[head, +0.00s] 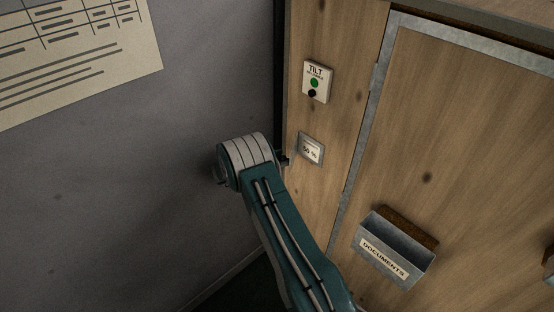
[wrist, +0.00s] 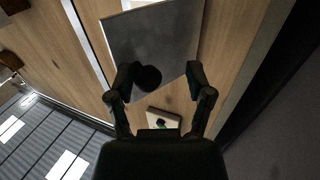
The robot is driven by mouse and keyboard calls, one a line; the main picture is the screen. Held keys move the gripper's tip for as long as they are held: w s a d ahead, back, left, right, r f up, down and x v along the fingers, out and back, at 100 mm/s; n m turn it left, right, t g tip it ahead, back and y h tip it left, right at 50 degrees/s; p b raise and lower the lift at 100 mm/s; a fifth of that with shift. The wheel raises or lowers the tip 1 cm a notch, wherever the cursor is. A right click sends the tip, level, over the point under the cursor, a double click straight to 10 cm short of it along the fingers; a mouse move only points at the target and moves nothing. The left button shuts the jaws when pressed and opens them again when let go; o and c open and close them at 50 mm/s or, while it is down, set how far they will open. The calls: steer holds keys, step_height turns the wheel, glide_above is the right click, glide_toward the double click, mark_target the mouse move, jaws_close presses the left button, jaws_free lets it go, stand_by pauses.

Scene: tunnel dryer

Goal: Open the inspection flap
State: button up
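In the wrist view a dark grey square plate (wrist: 155,40), which looks like the inspection flap, fills the top middle. It carries a round black knob or spot (wrist: 148,78). My gripper (wrist: 162,74) is open, with one finger on each side in front of the plate. The black round shape shows between the fingers, close to the left one; I cannot tell whether they touch.
A TILT box (head: 317,81) with a green and a black button is above the labelled plate; it also shows in the wrist view (wrist: 164,117). A metal-framed wooden door (head: 460,120) with a DOCUMENTS holder (head: 395,250) is at right. A grey wall (head: 130,190) is left.

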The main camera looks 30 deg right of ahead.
steer(key=shift+w+r, duration=0.2)
jaws_close()
steer(key=shift+c, duration=0.3)
jaws_free()
steer(key=shift+d, duration=0.1)
steer(key=o, duration=0.9)
steer(key=shift+d+f, duration=0.1)
steer(key=shift+d, duration=0.1)
steer(key=shift+a, duration=0.15)
